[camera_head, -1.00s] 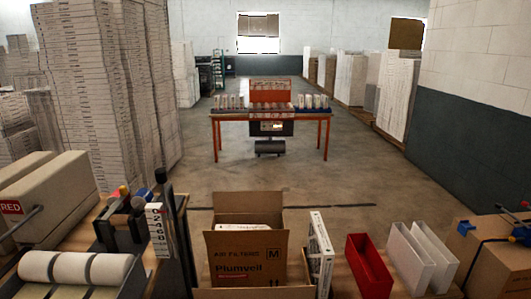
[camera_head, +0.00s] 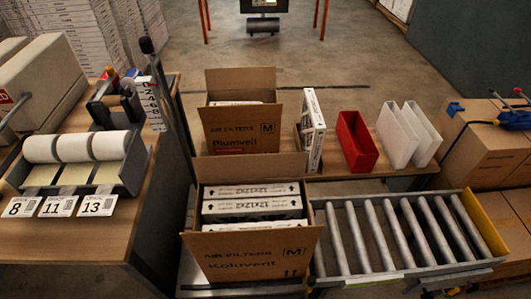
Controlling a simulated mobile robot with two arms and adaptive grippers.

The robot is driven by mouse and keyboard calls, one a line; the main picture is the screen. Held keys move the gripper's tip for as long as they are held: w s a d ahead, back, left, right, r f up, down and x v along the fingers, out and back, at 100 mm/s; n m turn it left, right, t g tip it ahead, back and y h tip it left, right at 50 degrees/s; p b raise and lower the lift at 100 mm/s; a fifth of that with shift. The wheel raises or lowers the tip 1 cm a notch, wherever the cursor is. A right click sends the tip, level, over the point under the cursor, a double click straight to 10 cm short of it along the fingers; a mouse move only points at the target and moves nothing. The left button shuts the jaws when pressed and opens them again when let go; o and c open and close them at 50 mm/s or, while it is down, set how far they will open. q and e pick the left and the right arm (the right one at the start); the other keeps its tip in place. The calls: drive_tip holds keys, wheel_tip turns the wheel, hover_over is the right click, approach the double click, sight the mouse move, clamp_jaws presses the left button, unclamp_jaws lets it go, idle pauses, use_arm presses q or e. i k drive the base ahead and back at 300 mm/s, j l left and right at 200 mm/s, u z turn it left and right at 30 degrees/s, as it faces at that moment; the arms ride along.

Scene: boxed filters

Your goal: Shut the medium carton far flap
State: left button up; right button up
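Two brown cartons are marked M. The nearer one, marked Koluvent (camera_head: 250,262), stands open at the bottom centre with white-edged filters (camera_head: 252,205) inside. Its far flap (camera_head: 250,167) stands up behind the filters. Narrow side flaps show at its left (camera_head: 192,208) and right (camera_head: 309,212). The farther carton, marked Plumveil (camera_head: 238,130), is also open, with a raised far flap (camera_head: 240,80) and white content (camera_head: 236,103) partly showing. Neither of my grippers is in view.
A roller conveyor (camera_head: 385,238) lies right of the nearer carton. A standing filter (camera_head: 312,130), red bin (camera_head: 355,142) and white bins (camera_head: 408,135) are behind it. A label-roll dispenser (camera_head: 85,150) sits on the left table (camera_head: 90,245). Closed cartons (camera_head: 485,150) stand at right.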

sight(281, 165)
drive_tip(key=l+u, duration=0.25)
drive_tip(key=l, duration=0.2)
drive_tip(key=k+l+u, duration=0.15)
drive_tip(key=l+u, duration=0.15)
drive_tip(key=l, duration=0.15)
drive_tip(key=k+l+u, duration=0.25)
drive_tip(key=l, duration=0.2)
drive_tip(key=i, duration=0.1)
